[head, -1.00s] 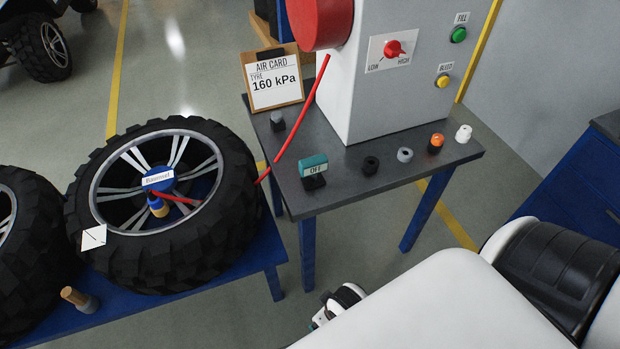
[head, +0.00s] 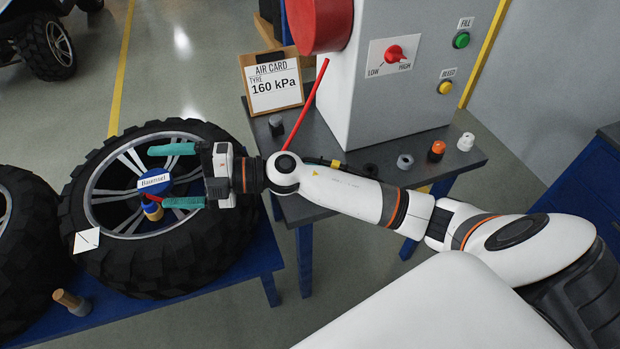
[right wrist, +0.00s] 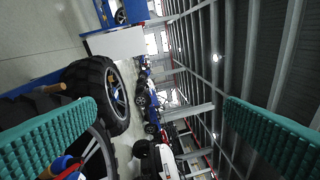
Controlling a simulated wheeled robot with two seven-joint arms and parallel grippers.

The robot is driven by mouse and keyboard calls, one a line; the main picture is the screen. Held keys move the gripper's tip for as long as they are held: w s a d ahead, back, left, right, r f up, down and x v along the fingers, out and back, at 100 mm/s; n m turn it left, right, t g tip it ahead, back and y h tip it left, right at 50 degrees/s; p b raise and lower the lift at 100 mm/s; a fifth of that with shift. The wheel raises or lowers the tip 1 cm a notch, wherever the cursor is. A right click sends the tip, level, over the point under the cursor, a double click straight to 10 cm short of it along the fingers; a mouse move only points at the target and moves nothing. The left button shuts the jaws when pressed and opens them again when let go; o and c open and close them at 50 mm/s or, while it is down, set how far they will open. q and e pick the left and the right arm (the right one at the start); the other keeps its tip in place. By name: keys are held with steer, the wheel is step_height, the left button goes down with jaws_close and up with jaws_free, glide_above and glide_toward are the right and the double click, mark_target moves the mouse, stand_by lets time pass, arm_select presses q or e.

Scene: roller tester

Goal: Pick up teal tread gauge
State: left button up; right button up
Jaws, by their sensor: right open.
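My right gripper (head: 155,188) is open, its two teal-padded fingers apart and pointing left above the near tyre (head: 185,250). Nothing is between the fingers. In the right wrist view the two teal fingers of my right gripper (right wrist: 160,115) stand wide apart at the left and right edges. The teal block marked OFF, likely the tread gauge, does not show now. My right forearm and wrist cover the place on the grey table (head: 330,206) where it stood. My left gripper is not in view.
A wood-handled tool (head: 70,301) stands on the blue bench. Black, grey, orange and white small parts stand on the grey table beside the machine (head: 390,110).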

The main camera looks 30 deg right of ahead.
steer(key=d+f+n+g+h, duration=0.35)
steer(key=d+h, duration=0.25)
steer(key=d, duration=0.2)
steer(key=d+f+n+g+h, duration=0.35)
steer(key=d+f+h, duration=0.2)
steer(key=d, duration=0.35)
steer(key=d+h, duration=0.2)
steer(key=d, duration=0.2)
steer(key=d+r+m+g+h, duration=0.1)
steer(key=d, duration=0.3)
steer(key=d+r+m+h, duration=0.1)
steer(key=d+h, duration=0.1)
steer(key=d, duration=0.2)
steer(key=shift+w+d+h, duration=0.15)
steer(key=shift+w+h, duration=0.2)
steer(key=shift+w, duration=0.05)
step_height(320, 180, down, 5)
steer(key=shift+f+p, duration=0.15)
steer(key=shift+p, duration=0.25)
steer(key=shift+w+f+p, duration=0.15)
steer(key=shift+f+p, duration=0.15)
steer(key=shift+f, duration=1.2)
steer(key=shift+w+f+p, duration=0.15)
steer(key=shift+f+p, duration=0.15)
steer(key=shift+f, duration=1.2)
steer(key=shift+c, duration=0.5)
steer(key=c, duration=1.2)
